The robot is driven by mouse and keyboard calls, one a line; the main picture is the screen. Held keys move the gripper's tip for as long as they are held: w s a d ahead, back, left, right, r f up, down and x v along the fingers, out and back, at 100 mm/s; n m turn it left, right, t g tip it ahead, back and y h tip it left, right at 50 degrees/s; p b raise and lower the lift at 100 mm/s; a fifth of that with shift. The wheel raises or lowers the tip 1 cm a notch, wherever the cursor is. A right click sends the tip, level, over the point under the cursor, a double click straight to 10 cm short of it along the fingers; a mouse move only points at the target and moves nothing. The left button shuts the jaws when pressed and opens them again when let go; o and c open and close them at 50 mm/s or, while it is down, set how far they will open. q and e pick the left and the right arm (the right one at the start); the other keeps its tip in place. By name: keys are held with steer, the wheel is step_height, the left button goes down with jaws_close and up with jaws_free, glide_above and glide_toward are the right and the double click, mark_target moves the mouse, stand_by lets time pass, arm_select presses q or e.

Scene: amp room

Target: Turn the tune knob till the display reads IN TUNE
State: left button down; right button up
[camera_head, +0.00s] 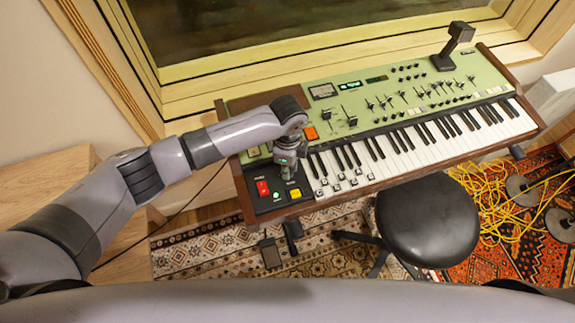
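A green synthesizer keyboard (425,78) with wooden end cheeks stands below the window. A small lit display (349,86) sits at its upper left; its text is too small to read. A second dark display (376,79) is just right of it. I cannot tell which knob is the tune knob; several small knobs and sliders (390,101) cover the panel. My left gripper (288,170) points down over the keyboard's left end, above the black control block. Its fingers are small and dark, and whether they touch a knob is unclear. My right gripper is not in view.
A black angled object (455,47) stands at the keyboard's back right. A round black stool (428,222) is in front. Yellow cables (495,205) lie on the rugs.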

arm_select(q)
steer(key=c, duration=1.4)
jaws_free()
steer(key=shift+c, duration=0.2)
